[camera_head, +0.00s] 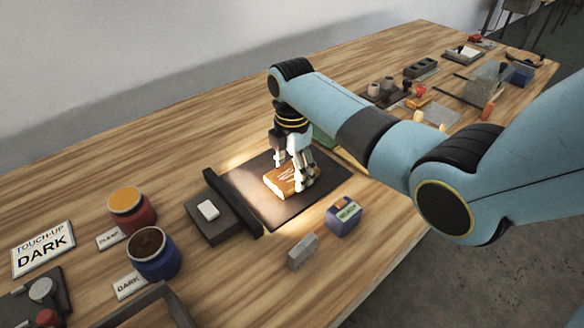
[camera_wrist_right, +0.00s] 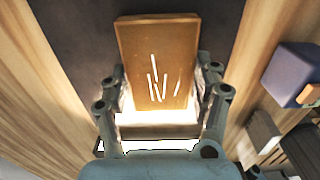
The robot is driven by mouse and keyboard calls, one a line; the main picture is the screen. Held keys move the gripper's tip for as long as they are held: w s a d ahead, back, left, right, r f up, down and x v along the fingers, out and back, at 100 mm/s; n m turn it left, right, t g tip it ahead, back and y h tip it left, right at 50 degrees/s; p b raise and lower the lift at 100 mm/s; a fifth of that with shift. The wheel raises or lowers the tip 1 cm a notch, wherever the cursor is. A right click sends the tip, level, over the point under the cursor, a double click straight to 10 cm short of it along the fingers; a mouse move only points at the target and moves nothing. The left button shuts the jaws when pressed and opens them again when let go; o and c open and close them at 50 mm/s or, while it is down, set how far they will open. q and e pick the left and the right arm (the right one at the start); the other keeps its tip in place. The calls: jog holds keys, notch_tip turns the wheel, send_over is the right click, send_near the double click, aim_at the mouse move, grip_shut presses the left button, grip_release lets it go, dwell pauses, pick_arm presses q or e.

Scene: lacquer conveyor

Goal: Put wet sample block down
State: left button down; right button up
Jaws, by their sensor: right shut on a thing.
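The sample block (camera_head: 287,181) is an orange-brown slab with several pale streaks on its top face. It is at a dark flat mat (camera_head: 262,207) on the wooden table. My right gripper (camera_head: 291,176) points down over the block with its fingers shut on it. In the right wrist view the block (camera_wrist_right: 158,58) lies between the two fingers of the gripper (camera_wrist_right: 160,112). I cannot tell whether its underside touches the mat. My left gripper is not in view.
A dark bar (camera_head: 233,203) stands along the mat's left edge, beside a dark box with a white pad (camera_head: 208,210). A blue block (camera_head: 344,216) and a grey block (camera_head: 302,252) stand in front. Touch-up jars (camera_head: 153,254) are at left.

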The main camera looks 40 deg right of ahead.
aim_at(292, 173)
jog(key=o, duration=1.2)
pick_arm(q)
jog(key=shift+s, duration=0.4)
pick_arm(e)
jog(key=shift+o, duration=0.2)
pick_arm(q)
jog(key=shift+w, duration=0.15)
pick_arm(e)
notch_tip(292, 173, up, 12)
